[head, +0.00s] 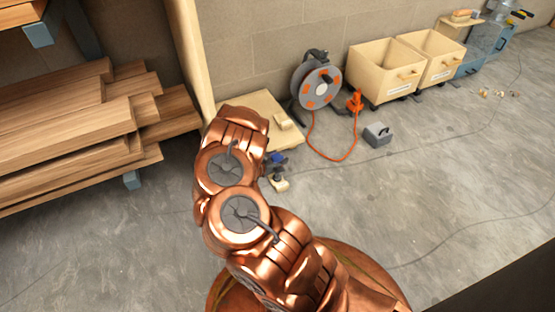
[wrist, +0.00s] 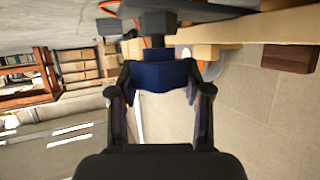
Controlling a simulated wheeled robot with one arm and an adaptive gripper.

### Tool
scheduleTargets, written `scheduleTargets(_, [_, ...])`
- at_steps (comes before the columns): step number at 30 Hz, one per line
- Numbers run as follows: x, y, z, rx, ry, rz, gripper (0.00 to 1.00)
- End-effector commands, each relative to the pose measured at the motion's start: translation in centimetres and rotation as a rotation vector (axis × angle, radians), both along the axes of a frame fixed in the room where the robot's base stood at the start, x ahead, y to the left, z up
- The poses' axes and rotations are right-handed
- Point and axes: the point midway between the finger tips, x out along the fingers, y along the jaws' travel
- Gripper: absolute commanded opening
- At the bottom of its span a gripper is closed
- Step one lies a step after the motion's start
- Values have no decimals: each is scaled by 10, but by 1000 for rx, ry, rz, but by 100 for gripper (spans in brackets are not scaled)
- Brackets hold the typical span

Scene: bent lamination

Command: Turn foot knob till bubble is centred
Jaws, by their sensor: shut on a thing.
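The foot knob (wrist: 160,77) is a dark blue block-like piece in the middle of the wrist view. My gripper (wrist: 162,85) has one finger on each side of it and is shut on it. A dark foot part (wrist: 152,28) lies just beyond the knob. In the head view, a small blue piece (head: 277,158) that looks like the knob shows beside my copper arm, next to a pale wooden panel (head: 250,104). My arm hides the gripper there. A small pale block (head: 284,121) lies on the panel. I cannot make out a bubble in either view.
Stacked planks (head: 75,125) stand left, beside a wooden upright (head: 190,50). A cable reel (head: 318,88) with an orange cord, a grey box (head: 378,134) and wooden bins (head: 380,70) stand behind to the right. Concrete floor (head: 440,180) on the right is mostly clear.

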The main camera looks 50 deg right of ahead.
Motion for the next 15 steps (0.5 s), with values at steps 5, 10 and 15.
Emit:
scheduleTargets(5, [0,0,0,-1,0,-25,14])
scheduleTargets(10, [0,-1,0,-2,1,-35,14])
scheduleTargets(15, [0,-1,0,-1,0,-36,14])
